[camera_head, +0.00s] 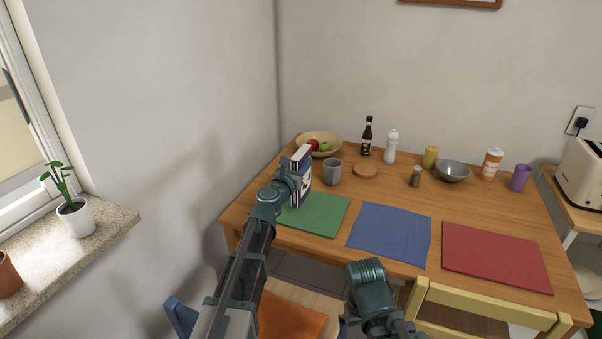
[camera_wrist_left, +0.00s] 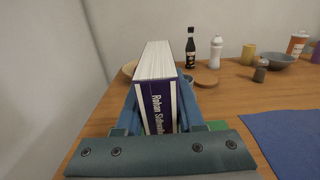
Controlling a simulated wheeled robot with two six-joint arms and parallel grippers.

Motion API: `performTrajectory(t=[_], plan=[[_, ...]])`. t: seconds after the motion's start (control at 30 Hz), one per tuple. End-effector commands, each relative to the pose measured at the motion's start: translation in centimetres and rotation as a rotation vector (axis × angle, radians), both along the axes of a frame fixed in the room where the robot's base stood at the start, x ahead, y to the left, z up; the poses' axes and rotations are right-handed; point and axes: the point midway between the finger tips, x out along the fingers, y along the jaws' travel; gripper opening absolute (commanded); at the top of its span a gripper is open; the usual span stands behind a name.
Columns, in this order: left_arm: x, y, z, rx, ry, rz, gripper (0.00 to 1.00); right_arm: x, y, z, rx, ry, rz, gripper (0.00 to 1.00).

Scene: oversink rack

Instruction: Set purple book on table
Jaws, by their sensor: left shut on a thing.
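The purple book (camera_head: 303,172) is a thick book with white pages and a purple cover. It stands upright at the left end of the wooden table (camera_head: 380,185), over or on the green mat (camera_head: 318,212); whether it touches the mat cannot be told. My left gripper (camera_head: 290,184) is shut on the book. In the left wrist view the book (camera_wrist_left: 157,92) sits between the fingers (camera_wrist_left: 158,118), pages up and lettered purple side facing the camera. My right arm shows at the lower middle, but its fingertips are not visible.
A grey mug (camera_head: 332,172) stands right of the book, and a fruit bowl (camera_head: 330,144) behind it. A blue cloth (camera_head: 391,233) and red mat (camera_head: 495,256) lie along the front. Bottles, a metal bowl (camera_head: 453,171) and cups stand at the back. Bare wood shows mid-table.

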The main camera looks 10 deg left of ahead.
Motion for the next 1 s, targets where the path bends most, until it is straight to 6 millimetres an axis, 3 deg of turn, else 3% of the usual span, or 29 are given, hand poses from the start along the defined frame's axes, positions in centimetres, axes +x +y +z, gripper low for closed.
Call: performTrajectory(t=[0.23,0.7,0.73,0.87,1.0], plan=[[0.0,0.0,-3.2,0.0,0.0,0.0,0.0,0.0,0.0,-3.2,0.0,0.0,0.0,1.0],[0.0,0.0,-3.7,0.0,0.0,0.0,0.0,0.0,0.0,-3.7,0.0,0.0,0.0,1.0],[0.0,0.0,-3.5,0.0,0.0,0.0,0.43,0.0,0.0,-3.5,0.0,0.0,0.0,1.0],[0.0,0.0,-3.5,0.0,0.0,0.0,0.66,0.0,0.0,-3.5,0.0,0.0,0.0,1.0],[0.0,0.0,-3.5,0.0,0.0,0.0,0.67,0.0,0.0,-3.5,0.0,0.0,0.0,1.0]])
